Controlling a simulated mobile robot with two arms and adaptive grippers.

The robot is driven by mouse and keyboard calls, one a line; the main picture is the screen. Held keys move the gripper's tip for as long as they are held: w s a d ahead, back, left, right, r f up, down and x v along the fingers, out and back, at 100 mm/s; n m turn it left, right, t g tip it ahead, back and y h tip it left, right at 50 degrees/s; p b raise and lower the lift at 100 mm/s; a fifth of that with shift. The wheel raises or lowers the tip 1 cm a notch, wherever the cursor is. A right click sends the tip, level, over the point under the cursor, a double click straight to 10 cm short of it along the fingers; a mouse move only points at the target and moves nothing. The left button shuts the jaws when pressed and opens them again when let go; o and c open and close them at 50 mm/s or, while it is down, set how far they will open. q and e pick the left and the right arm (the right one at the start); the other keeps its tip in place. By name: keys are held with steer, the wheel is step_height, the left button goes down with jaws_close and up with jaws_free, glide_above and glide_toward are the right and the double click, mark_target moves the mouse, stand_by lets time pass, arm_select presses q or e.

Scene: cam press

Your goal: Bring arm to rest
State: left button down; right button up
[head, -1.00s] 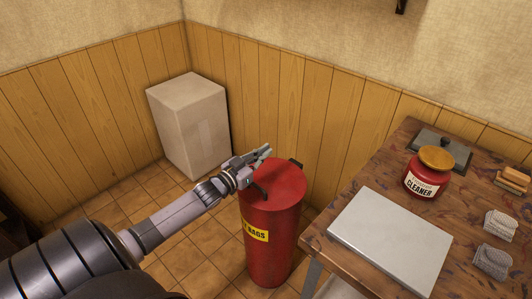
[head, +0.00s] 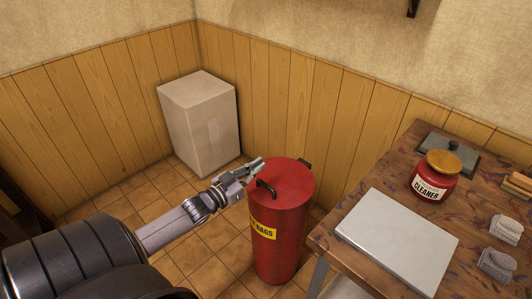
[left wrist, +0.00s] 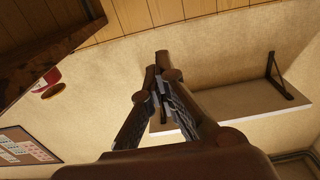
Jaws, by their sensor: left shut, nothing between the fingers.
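My left arm comes in from the lower left in the head view. Its gripper (head: 255,166) is shut and empty, beside the upper left of the red rag can, near the black handle on the lid. In the left wrist view the gripper's fingers (left wrist: 160,58) are closed together at the tips, with nothing between them. The red rag can (head: 281,240) stands upright on the tiled floor with its lid closed. Whether the gripper touches the can is hard to tell. My right gripper is in neither view.
A beige box (head: 203,130) stands in the corner. Floor left of the can is clear.

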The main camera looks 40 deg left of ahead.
arm_select(q)
steer(key=shift+s+f, duration=0.25)
steer(key=shift+s, duration=0.5)
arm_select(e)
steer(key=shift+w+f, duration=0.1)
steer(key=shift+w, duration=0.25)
arm_select(q)
steer(key=shift+a, duration=0.1)
